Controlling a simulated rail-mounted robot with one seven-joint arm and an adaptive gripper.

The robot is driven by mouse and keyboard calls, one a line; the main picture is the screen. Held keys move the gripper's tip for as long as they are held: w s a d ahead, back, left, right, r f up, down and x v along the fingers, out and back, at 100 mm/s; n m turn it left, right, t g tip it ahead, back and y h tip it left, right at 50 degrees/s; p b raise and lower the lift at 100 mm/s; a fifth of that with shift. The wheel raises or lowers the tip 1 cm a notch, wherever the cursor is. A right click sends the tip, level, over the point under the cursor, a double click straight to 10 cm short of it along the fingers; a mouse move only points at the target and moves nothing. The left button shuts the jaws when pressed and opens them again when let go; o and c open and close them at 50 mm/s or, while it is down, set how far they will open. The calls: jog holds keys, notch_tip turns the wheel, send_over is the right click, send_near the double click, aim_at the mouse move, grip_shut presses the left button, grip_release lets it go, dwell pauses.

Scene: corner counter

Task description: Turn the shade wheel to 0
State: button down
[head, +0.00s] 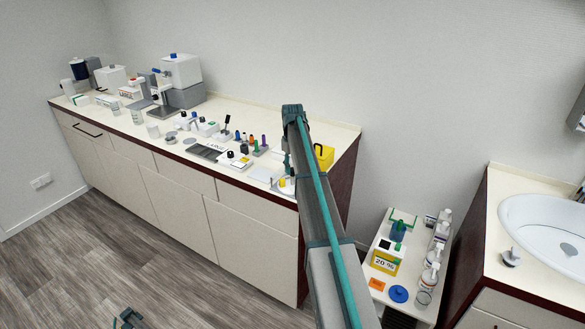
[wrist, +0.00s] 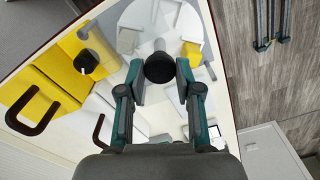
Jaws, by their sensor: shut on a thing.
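A round black knob (wrist: 159,67) stands between the fingertips of my gripper (wrist: 159,76) in the wrist view. A pale round disc (wrist: 140,14) lies just beyond the knob. I cannot tell for certain whether the knob belongs to the shade wheel, and no number or mark can be read. In the head view, a pale round piece with yellow on it (head: 284,186) shows at the counter's front right, partly hidden by my arm. My gripper is mostly hidden there too.
A yellow block with a black knob (wrist: 86,61) and dark handles stands beside my gripper. It also shows in the head view (head: 323,156). Colored-handled tools (head: 250,140) and small devices line the counter (head: 340,133). A side cart (head: 402,262) holds bottles and boxes.

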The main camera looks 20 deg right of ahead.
jog(key=shift+n+b, duration=0.5)
jog(key=shift+n, duration=2.4)
jog(key=shift+n+b, duration=0.3)
jog(key=shift+n, duration=2.8)
jog(key=c, duration=0.8)
grip_release()
jog(key=shift+r, duration=0.15)
notch_tip(320, 180, up, 12)
jog(key=shift+f, duration=0.1)
